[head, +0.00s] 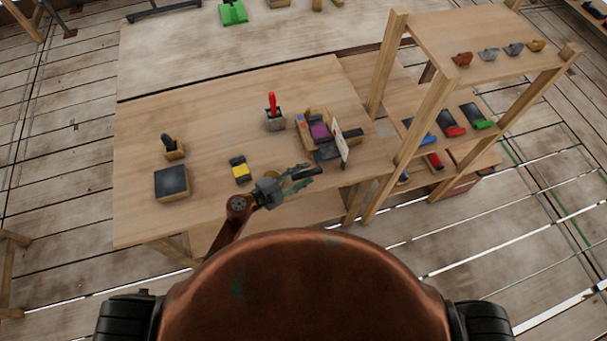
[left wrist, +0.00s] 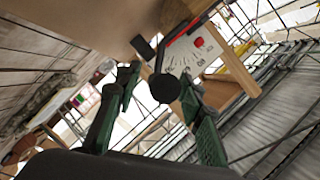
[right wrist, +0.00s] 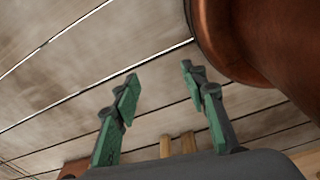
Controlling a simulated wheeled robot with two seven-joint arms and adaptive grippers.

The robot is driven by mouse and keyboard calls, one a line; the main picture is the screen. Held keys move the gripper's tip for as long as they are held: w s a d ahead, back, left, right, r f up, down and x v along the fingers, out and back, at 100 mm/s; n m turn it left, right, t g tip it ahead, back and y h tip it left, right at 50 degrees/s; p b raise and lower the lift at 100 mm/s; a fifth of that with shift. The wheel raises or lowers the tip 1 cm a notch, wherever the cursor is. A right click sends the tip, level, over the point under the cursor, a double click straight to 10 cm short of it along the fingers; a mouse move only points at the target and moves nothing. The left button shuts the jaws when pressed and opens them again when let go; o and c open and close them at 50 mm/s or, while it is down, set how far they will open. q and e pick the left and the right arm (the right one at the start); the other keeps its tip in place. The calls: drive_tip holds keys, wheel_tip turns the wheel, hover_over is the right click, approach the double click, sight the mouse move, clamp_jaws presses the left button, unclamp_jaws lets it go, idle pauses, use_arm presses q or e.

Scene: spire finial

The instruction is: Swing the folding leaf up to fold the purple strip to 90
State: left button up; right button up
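The purple strip (head: 320,131) lies on the bending fixture at the right part of the workbench. A white angle plate (head: 340,142) with a red dot stands upright beside it; its scale also shows in the left wrist view (left wrist: 184,58). A dark handle bar (head: 308,172), apparently the folding leaf's, sticks out toward me. My left gripper (head: 303,175) is open at this bar. In the left wrist view its round dark end (left wrist: 164,88) shows between the spread fingers; contact is not visible. My right gripper (right wrist: 158,88) is open and empty over the floor.
On the bench (head: 220,110) stand a red-handled tool in a holder (head: 274,115), a yellow-and-black block (head: 240,169), a dark-topped block (head: 172,183) and a small dark tool on a stand (head: 172,147). A wooden shelf (head: 480,40) rises to the right, its post near the fixture.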

use_arm(q)
clamp_jaws()
idle(0.6)
